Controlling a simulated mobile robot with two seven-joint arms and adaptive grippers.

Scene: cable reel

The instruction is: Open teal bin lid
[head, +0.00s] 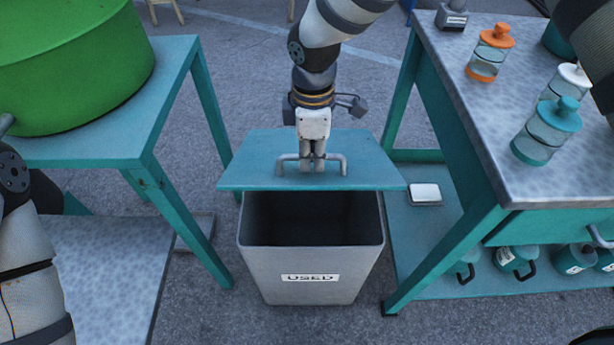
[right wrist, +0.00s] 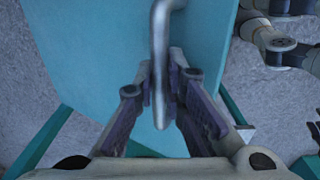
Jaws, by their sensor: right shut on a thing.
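The teal bin lid (head: 250,172) sits above and behind the mouth of a grey bin (head: 310,270) labelled "USED". The bin's dark inside shows below the lid's front edge. A grey bar handle (head: 342,160) stands on the lid. My right gripper (head: 314,166) comes down from above and is shut on the handle near its middle. In the right wrist view the handle (right wrist: 160,60) runs between the two fingers, with the lid (right wrist: 100,60) behind it. My left arm shows at the left edge of the head view, but its gripper is out of view.
A teal table (head: 175,75) with a green drum (head: 70,70) stands at the left. A workbench (head: 460,90) at the right holds clear jars with orange, white and teal (head: 548,130) lids. Its lower shelf holds a small metal box (head: 425,194) and several teal canisters (head: 515,260).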

